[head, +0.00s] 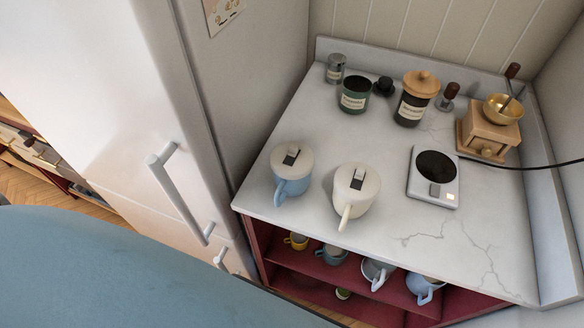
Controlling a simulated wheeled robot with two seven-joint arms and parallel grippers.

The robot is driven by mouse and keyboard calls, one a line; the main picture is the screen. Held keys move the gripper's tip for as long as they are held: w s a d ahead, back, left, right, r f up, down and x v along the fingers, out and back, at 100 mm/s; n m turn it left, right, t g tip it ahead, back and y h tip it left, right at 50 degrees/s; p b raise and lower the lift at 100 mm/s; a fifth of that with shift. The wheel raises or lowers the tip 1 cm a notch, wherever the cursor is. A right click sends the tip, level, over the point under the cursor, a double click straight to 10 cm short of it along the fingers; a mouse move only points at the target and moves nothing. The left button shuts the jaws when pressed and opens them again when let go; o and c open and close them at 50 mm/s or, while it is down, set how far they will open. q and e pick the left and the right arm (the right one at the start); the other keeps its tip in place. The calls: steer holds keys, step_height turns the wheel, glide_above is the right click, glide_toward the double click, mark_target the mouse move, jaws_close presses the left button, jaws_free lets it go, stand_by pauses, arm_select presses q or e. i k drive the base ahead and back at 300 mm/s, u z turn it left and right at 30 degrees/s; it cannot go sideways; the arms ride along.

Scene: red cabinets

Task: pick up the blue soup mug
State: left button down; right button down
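A blue mug (289,188) with a pale lid stands upright on the marble counter (400,232), near its front left edge. Its handle points toward the front. A light blue mug (424,286) sits on the open shelf under the counter, at the right. A teal-blue mug (332,254) also sits on that shelf, further left. I cannot tell for sure which of these is the soup mug. Neither of my grippers is in view.
A cream lidded mug (355,192) stands right of the blue one. A scale (434,178), coffee grinder (488,134) and jars (411,105) stand behind. Yellow (296,240) and grey (377,272) mugs share the shelf. A white fridge (130,130) stands at the left.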

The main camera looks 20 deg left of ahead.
mark_target(292, 176)
steer(key=u, duration=0.5)
steer(key=k, duration=1.2)
steer(key=u, duration=1.25)
steer(key=i, duration=0.9)
steer(key=z, duration=0.55)
